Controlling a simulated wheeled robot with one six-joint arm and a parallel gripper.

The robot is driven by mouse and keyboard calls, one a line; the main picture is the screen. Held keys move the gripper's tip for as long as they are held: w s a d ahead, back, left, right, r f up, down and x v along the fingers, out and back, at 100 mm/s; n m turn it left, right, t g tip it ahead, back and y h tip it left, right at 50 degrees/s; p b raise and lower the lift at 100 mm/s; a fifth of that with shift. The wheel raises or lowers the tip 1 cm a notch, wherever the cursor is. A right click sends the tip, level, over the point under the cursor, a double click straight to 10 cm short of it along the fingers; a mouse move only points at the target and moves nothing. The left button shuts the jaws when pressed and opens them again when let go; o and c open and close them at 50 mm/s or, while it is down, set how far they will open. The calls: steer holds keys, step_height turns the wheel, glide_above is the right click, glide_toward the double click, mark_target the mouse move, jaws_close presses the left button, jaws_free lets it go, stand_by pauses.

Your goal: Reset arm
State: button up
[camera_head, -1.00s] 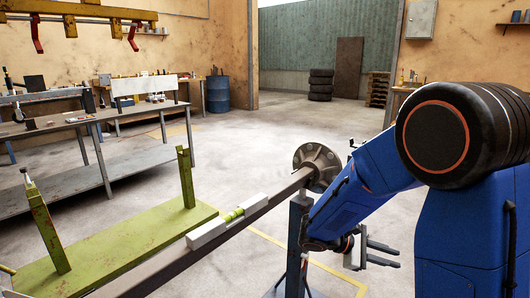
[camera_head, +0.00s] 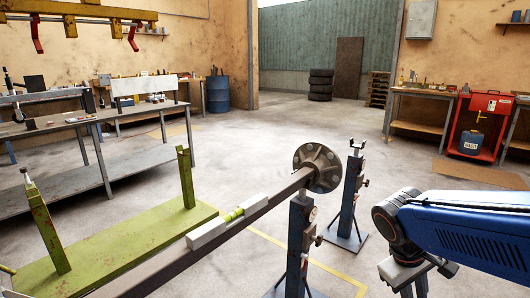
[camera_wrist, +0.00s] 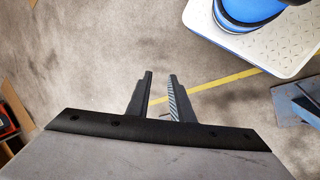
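My gripper (camera_wrist: 160,76) shows in the wrist view with its two dark fingers apart and nothing between them. It points at bare concrete floor with a yellow line. In the head view my blue arm is folded low at the right, and the gripper's fingers are not visible there. The arm is clear of the axle (camera_head: 270,199), a brown square beam with a round bolted hub flange (camera_head: 318,167) at its far end. A level with a green middle (camera_head: 228,222) lies on the beam.
A blue stand (camera_head: 298,240) is under the axle near the hub. Another blue stand (camera_head: 350,205) stands right of it, near my arm. A green frame (camera_head: 140,246) is left of the axle. A red cabinet (camera_head: 480,120) stands at the back right. The middle floor is open.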

steer(key=s+a+r+m+t+y, duration=0.3)
steer(key=s+a+r+t+y, duration=0.1)
steer(key=s+a, duration=0.1)
steer(key=shift+a+t, duration=0.4)
stand_by(1.4)
